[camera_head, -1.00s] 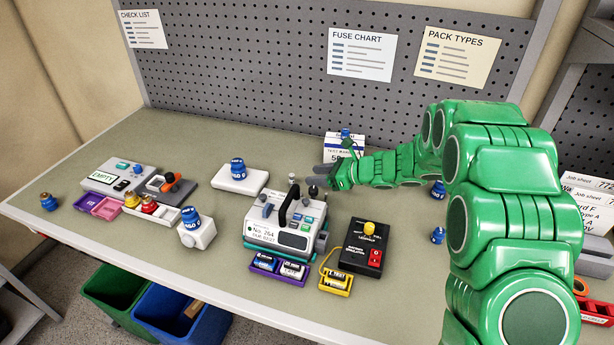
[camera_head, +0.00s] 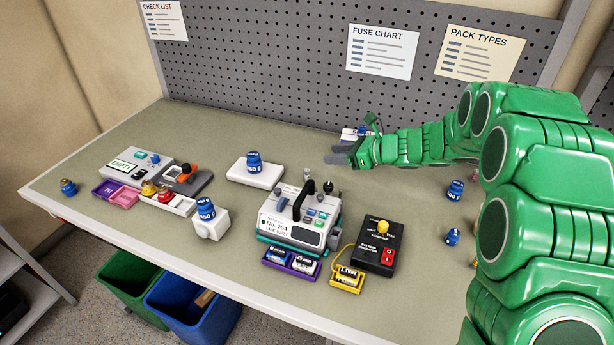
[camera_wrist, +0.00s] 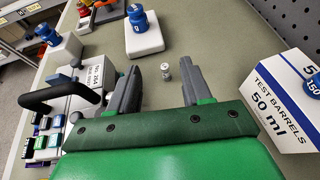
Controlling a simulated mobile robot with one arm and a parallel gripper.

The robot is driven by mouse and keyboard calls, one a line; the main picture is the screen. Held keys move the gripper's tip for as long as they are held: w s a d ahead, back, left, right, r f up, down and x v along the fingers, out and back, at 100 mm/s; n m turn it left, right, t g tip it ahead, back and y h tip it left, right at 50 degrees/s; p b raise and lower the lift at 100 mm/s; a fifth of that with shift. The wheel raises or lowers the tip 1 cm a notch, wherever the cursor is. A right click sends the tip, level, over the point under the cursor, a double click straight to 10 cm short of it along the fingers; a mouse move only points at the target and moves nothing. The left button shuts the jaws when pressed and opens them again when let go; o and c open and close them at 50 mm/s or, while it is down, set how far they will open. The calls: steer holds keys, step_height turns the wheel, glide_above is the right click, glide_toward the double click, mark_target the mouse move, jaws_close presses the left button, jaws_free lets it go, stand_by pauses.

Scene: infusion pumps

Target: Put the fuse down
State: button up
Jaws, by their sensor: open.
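A small silvery cylinder, which looks like the fuse (camera_wrist: 166,70), stands upright on the bench in the wrist view. It shows between and slightly beyond my open fingertips, with clear gaps to both, and nothing is gripped. In the head view my gripper (camera_head: 334,155) reaches in from the right, behind the pump (camera_head: 298,220), with its fingers pointing left. I cannot pick the fuse out surely in the head view, where small posts on the pump stand near that spot.
The pump's black handle (camera_wrist: 50,94) rises left of my fingers. A test barrels box (camera_wrist: 285,95) stands close on the right. A white pad with a blue barrel (camera_head: 253,162) lies further left. A black tester (camera_head: 368,243) is in front. Open bench lies around the fuse.

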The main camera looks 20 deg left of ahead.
step_height(320, 180, up, 7)
steer(key=n+t+h, duration=0.3)
steer(key=n+h, duration=1)
steer(key=n, duration=0.9)
glide_above(307, 171)
steer(key=s, duration=0.3)
steer(key=shift+s+d+f+x, duration=0.15)
steer(key=shift+s+x, duration=0.35)
steer(key=shift+x, duration=2.4)
steer(key=shift+s+d+f+x, duration=0.1)
steer(key=shift+s+f+x, duration=0.25)
steer(key=shift+x, duration=2.55)
steer(key=shift+s+d+f+x, duration=0.1)
steer(key=shift+s+x, duration=0.5)
steer(key=shift+x, duration=2.3)
